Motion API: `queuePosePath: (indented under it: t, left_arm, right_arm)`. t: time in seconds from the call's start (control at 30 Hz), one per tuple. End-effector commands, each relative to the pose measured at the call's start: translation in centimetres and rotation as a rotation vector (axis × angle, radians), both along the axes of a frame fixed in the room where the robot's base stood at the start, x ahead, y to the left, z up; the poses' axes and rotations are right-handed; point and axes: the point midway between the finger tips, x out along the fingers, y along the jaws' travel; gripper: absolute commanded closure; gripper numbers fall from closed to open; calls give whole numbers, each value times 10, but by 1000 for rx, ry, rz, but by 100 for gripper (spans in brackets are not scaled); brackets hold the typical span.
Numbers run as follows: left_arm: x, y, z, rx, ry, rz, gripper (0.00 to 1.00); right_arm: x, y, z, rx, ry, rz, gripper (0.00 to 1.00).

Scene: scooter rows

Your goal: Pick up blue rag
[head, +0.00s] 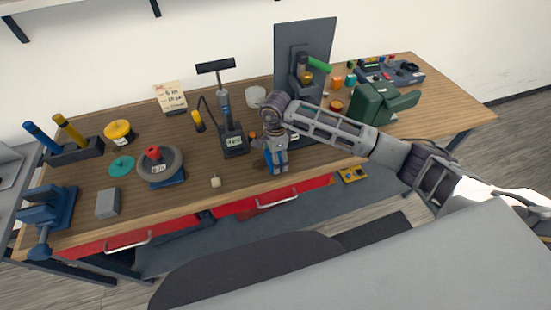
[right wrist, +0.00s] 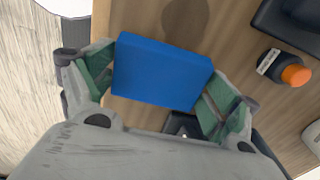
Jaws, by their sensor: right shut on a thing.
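The blue rag (right wrist: 160,72) looks like a flat, folded block in the right wrist view, between the two green-padded fingers of my right gripper (right wrist: 158,90). The right gripper is shut on it, with a finger at each side. In the head view my right gripper (head: 274,168) points down above the front edge of the workbench (head: 330,158); a little blue of the rag shows beside its fingers. Whether the rag still touches the bench top is not clear. My left gripper is out of view.
A bottle with an orange cap (right wrist: 295,75) is close by in the wrist view. A grey wheel (head: 160,168) lies further left. Red drawers (head: 270,197) are below.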

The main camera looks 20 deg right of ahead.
Motion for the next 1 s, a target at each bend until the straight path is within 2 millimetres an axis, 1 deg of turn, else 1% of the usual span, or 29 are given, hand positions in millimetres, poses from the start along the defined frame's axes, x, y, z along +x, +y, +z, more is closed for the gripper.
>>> queuePosePath:
  t: [0.17,0.4,0.6,0.8,1.0]
  left_arm:
    - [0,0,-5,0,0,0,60]
    - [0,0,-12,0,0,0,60]
    - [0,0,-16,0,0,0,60]
    - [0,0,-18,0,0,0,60]
    - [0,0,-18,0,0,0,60]
  right_arm:
    - [1,0,19,0,-3,2,31]
    - [1,0,52,0,-3,1,31]
    - [1,0,77,0,-2,0,31]
    - [0,0,90,0,-1,1,31]
    - [0,0,92,0,0,1,31]
